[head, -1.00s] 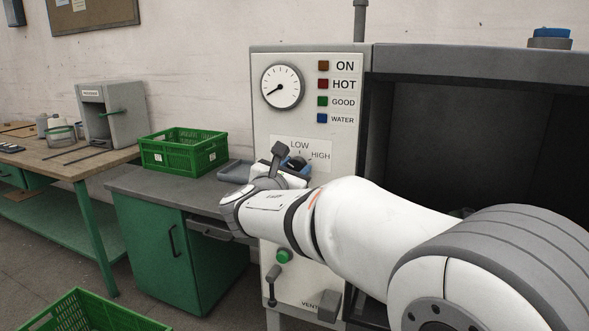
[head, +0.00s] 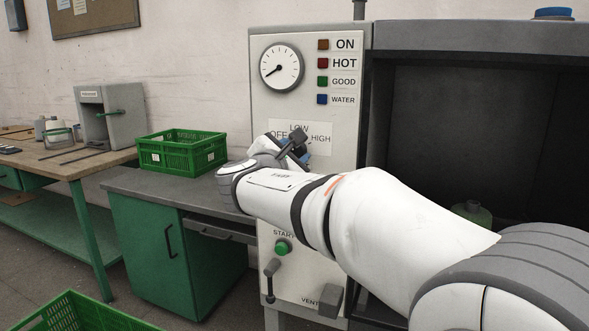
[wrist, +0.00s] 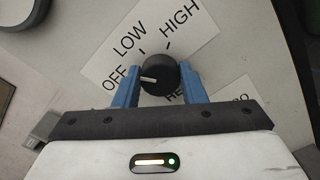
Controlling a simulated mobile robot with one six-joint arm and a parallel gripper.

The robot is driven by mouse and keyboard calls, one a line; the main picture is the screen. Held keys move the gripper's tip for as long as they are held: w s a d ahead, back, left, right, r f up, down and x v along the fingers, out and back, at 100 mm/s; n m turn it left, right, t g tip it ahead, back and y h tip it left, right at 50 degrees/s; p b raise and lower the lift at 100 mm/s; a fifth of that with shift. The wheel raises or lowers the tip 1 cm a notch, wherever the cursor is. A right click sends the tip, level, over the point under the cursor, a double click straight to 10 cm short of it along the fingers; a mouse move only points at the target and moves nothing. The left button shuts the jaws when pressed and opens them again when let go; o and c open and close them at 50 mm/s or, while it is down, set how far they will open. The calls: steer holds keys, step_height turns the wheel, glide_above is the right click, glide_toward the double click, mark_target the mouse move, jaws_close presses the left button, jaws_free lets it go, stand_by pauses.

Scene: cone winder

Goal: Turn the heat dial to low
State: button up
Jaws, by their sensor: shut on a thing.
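The heat dial (wrist: 160,74) is a round black knob with a white pointer line, in front of a white label plate (wrist: 205,50) reading OFF, LOW and HIGH. In the wrist view the pointer line aims at the OFF side. My gripper (wrist: 159,82) has its blue fingers on both sides of the knob and is shut on it. In the head view my gripper (head: 304,157) is at the label plate, and my wrist hides the knob and part of the plate.
A dark open chamber (head: 450,140) lies to the right. A green crate (head: 182,152) sits on the bench at left.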

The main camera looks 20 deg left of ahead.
steer(key=shift+f+m+b, duration=0.15)
steer(key=shift+m+b, duration=3.35)
steer(key=shift+b, duration=0.2)
steer(key=o, duration=1)
steer(key=s, duration=0.7)
steer(key=shift+s+a, duration=0.25)
steer(key=shift+s, duration=0.15)
steer(key=shift+d, duration=0.1)
